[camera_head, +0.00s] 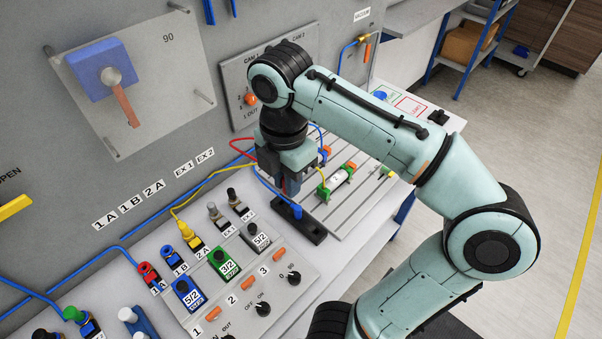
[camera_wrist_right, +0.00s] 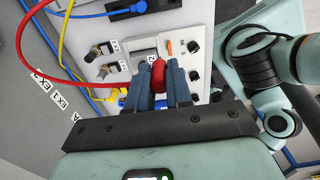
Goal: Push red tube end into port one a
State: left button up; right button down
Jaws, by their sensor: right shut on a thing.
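My right gripper (camera_head: 291,188) is above the right end of the panel, beside the black block. In the right wrist view, its fingers (camera_wrist_right: 166,92) are shut on the red tube's end (camera_wrist_right: 158,75). The red tube (camera_head: 240,155) curves from the gripper toward the wall; it also shows in the right wrist view (camera_wrist_right: 60,76). Port 1A (camera_head: 149,274), a red-topped fitting with a "1A" label, stands at the panel's left, well apart from the gripper. I cannot make it out in the right wrist view. My left gripper is not in view.
Blue port 1B (camera_head: 172,256) and yellow port 2A (camera_head: 191,237), with a yellow tube, stand beside port 1A. A blue tube (camera_head: 88,262) runs along the wall behind them. A black block (camera_head: 315,232) holds a blue tube end. Knobs and valves fill the panel's front.

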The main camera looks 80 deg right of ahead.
jog(key=shift+w+a+f+b, duration=0.95)
jog(key=shift+w+a+f, duration=1.05)
jog(key=shift+w, duration=2.55)
jog(key=p, duration=0.2)
send_near(146, 269)
jog(key=shift+w+d+r, duration=0.15)
jog(key=shift+w+r, duration=0.1)
jog(key=shift+w, duration=0.15)
jog(key=shift+f+b, duration=0.1)
jog(key=shift+b, duration=0.2)
jog(key=shift+f+b, duration=0.7)
jog(key=shift+f, duration=0.45)
jog(key=shift+f+b, duration=0.55)
jog(key=shift+f, duration=0.5)
jog(key=shift+p, duration=0.45)
jog(key=shift+f, duration=0.25)
